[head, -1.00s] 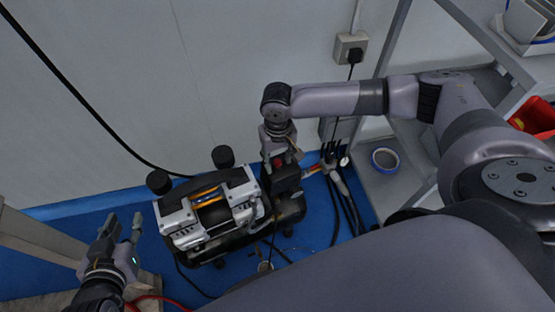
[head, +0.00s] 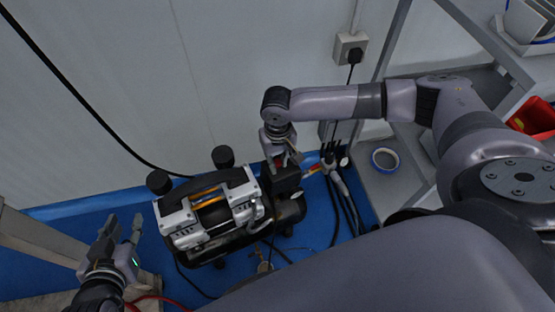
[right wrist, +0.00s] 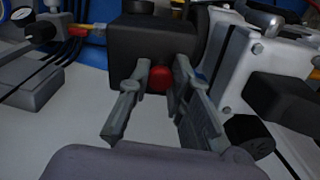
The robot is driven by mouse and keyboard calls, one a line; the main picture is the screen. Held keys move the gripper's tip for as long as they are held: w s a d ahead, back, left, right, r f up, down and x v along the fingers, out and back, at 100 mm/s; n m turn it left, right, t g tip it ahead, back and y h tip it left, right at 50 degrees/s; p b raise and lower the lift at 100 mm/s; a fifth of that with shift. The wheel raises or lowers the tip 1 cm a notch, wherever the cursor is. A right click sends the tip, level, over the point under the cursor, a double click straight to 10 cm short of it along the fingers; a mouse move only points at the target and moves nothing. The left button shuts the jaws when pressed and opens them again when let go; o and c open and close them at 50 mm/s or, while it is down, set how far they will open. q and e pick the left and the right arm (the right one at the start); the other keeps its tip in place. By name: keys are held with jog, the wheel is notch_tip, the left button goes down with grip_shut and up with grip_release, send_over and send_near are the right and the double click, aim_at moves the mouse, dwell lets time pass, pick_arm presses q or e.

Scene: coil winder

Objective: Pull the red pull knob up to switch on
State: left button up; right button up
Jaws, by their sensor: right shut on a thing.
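The red pull knob (right wrist: 159,79) shows in the right wrist view, against a black switch box (right wrist: 150,45). My right gripper (right wrist: 160,90) has its two fingers on either side of the knob and is shut on it. In the head view, my right gripper (head: 281,161) reaches down onto the black box (head: 285,181) at the right end of the compressor (head: 210,215), and the knob is mostly hidden by the fingers. My left gripper (head: 123,231) is open and empty at the lower left, apart from the compressor.
A pale wall stands behind the compressor, with a socket and plug (head: 351,49) on it. Black cables (head: 345,205) hang right of the compressor. A shelf with a blue-rimmed roll (head: 384,159) stands at the right. Blue floor (head: 310,230) shows around the machine.

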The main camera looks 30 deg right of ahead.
pick_arm(q)
jog(key=shift+s+a+f+g+y+p, duration=0.15)
jog(key=shift+s+a+f+g+p, duration=0.1)
jog(key=shift+s+f+g, duration=0.3)
jog(key=shift+s+a+f+g+y+p, duration=0.1)
jog(key=shift+s+a+f+g+y, duration=0.1)
jog(key=shift+s+f+g, duration=0.35)
pick_arm(e)
jog(key=shift+r, duration=0.2)
grip_shut()
dwell(0.9)
pick_arm(q)
jog(key=shift+g, duration=0.9)
jog(key=shift+s+a+f+p, duration=0.25)
jog(key=shift+s+f, duration=0.3)
jog(key=shift+s, duration=0.35)
jog(key=shift+s+a+f+p, duration=0.15)
jog(key=shift+s+a+f, duration=0.3)
jog(key=shift+s, duration=0.45)
pick_arm(e)
jog(key=shift+r, duration=0.2)
pick_arm(q)
jog(key=shift+f, duration=0.1)
pick_arm(e)
jog(key=o, duration=0.9)
grip_release()
pick_arm(q)
jog(key=shift+y, duration=0.25)
